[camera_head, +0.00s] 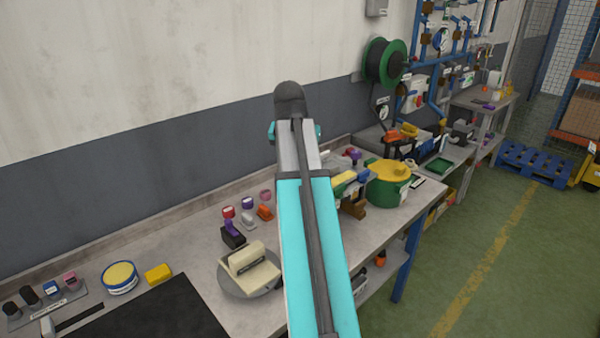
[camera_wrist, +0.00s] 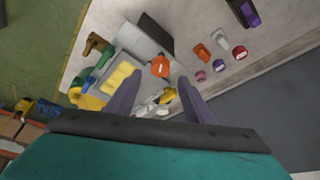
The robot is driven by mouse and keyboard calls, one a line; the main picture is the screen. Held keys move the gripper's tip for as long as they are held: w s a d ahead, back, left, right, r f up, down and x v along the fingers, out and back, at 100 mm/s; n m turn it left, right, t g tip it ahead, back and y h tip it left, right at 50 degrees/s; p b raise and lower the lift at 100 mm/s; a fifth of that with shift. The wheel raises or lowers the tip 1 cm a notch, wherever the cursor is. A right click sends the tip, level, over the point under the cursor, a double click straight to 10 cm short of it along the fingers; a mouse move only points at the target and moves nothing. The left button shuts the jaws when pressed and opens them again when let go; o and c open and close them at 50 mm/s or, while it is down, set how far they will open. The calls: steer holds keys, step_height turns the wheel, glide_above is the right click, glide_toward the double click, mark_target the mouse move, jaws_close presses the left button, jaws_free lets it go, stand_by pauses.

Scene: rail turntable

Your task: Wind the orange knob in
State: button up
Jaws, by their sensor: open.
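An orange knob (camera_wrist: 160,66) shows in the wrist view, beside a grey block or plate on the bench. It lies just beyond my gripper (camera_wrist: 158,80), between the lines of the two fingers. The fingers are apart with nothing between them. I cannot tell the exact gap to the knob, and no contact shows. In the head view my arm covers that part of the bench, and neither the knob nor the fingertips can be made out.
A green pot with a yellow lid (camera_head: 389,180) stands right of my arm. A cream block on a grey round plate (camera_head: 249,275) sits left of it. A smaller orange piece (camera_head: 265,212) stands among several coloured stamps or knobs. A green-rimmed reel (camera_head: 384,62) hangs on the wall.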

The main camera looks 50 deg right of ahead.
steer(key=b+v, duration=0.2)
steer(key=v, duration=0.6)
stand_by(0.9)
